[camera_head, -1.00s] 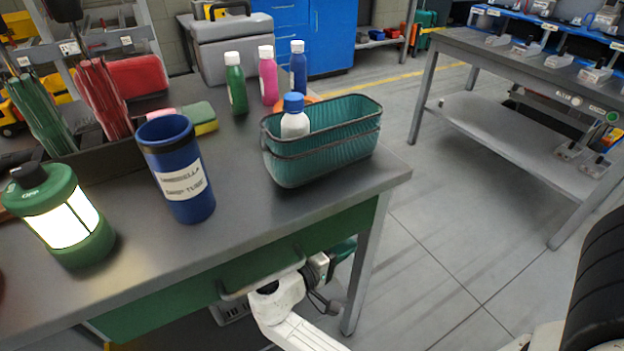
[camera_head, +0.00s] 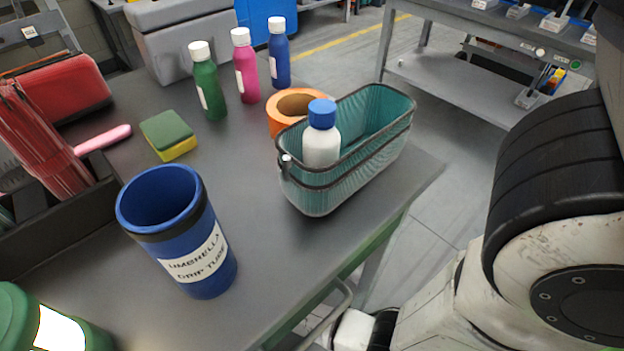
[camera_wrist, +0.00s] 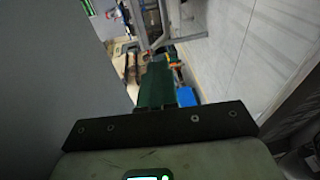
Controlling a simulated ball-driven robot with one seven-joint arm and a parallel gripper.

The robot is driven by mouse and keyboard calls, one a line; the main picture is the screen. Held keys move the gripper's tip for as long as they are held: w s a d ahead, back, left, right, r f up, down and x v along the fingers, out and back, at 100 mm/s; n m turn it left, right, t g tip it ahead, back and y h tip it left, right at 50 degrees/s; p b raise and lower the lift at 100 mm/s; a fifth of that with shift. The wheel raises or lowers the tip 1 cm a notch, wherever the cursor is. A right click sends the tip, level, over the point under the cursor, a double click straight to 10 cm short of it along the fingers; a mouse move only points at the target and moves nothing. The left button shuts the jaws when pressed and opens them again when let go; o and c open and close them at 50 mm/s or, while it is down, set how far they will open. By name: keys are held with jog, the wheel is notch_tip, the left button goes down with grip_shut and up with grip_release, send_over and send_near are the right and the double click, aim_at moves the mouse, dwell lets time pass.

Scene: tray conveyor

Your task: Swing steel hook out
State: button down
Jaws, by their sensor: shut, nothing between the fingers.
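I cannot make out a steel hook for certain in either view. A curved grey metal bar (camera_head: 337,312) shows below the table's front edge in the head view.
On the grey table (camera_head: 330,245) stand a blue umbrella drip tube (camera_head: 165,245), a teal basket (camera_head: 375,150) holding a white bottle (camera_head: 322,150), an orange tape roll (camera_head: 285,120), a sponge (camera_head: 168,130) and several bottles. Open floor (camera_head: 440,225) lies beyond the table's right edge.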

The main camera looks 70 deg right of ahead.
jog(key=shift+w+d, duration=0.1)
jog(key=shift+w, duration=0.1)
jog(key=shift+d, duration=0.1)
jog(key=b+x, duration=0.1)
jog(key=x, duration=0.8)
jog(key=shift+s+d, duration=0.25)
jog(key=shift+d, duration=0.1)
jog(key=shift+d, duration=0.1)
